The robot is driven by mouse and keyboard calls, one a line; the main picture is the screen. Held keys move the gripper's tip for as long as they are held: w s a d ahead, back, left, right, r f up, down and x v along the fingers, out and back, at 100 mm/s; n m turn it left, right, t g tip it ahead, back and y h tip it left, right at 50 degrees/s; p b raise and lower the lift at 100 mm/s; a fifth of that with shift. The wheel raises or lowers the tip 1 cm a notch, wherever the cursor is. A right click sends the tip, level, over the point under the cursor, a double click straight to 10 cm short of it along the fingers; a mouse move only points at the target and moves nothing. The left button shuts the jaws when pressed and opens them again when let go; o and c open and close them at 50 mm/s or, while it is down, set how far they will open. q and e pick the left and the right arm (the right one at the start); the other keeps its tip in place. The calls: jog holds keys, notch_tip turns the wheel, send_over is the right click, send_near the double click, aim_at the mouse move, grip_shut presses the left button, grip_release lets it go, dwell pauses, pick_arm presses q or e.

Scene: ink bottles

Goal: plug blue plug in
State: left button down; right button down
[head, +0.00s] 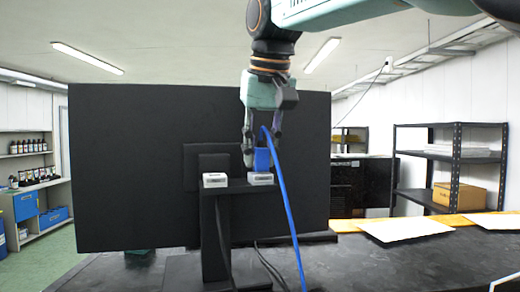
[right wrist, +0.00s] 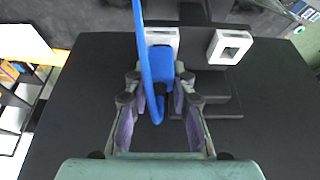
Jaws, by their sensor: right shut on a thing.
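The blue plug (head: 262,161) is between the fingers of my right gripper (head: 262,150), which is shut on it and points down. The plug is upright, directly above the right-hand white socket (head: 261,180); its lower end meets the socket's top in the head view, and I cannot tell whether it is inserted. In the right wrist view the blue plug (right wrist: 161,66) overlaps the partly hidden socket (right wrist: 163,36). A second white socket (head: 215,181) stands to the left, with a square opening in the right wrist view (right wrist: 230,47). My left gripper is not in view.
A blue cable (head: 287,205) loops from the plug down to the dark table (head: 380,265). A black stand (head: 214,235) carries the sockets before a large black panel (head: 120,160). White sheets (head: 405,228) lie at right. Shelves (head: 450,155) stand behind.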

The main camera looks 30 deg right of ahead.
jog(key=shift+s+r, duration=0.1)
jog(key=shift+f, duration=0.2)
dwell(0.4)
jog(key=c, duration=1.1)
grip_release()
jog(key=shift+o, duration=0.2)
jog(key=o, duration=0.5)
